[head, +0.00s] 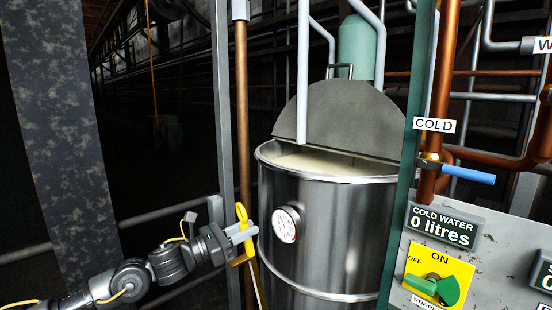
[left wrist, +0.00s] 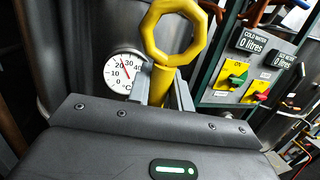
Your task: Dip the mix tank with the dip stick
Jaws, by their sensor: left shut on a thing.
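The mix tank (head: 330,225) is a steel drum in the middle of the head view. Its grey half lid (head: 345,118) stands raised at the back, and pale liquid (head: 325,165) shows through the open top. The dip stick has a yellow ring handle (left wrist: 185,30); it also shows at the tank's left side in the head view (head: 242,214). My left gripper (head: 240,234) is shut on the yellow handle, below the tank rim and outside the tank. The stick's lower part is mostly hidden; I cannot tell whether it still sits in a holder. My right gripper is out of view.
A round temperature dial (head: 286,225) sticks out of the tank wall close to my left gripper. A brown upright pipe (head: 242,120) stands just behind it. A white pipe (head: 303,80) comes down over the tank. A control panel (head: 470,245) and green post (head: 408,150) stand right.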

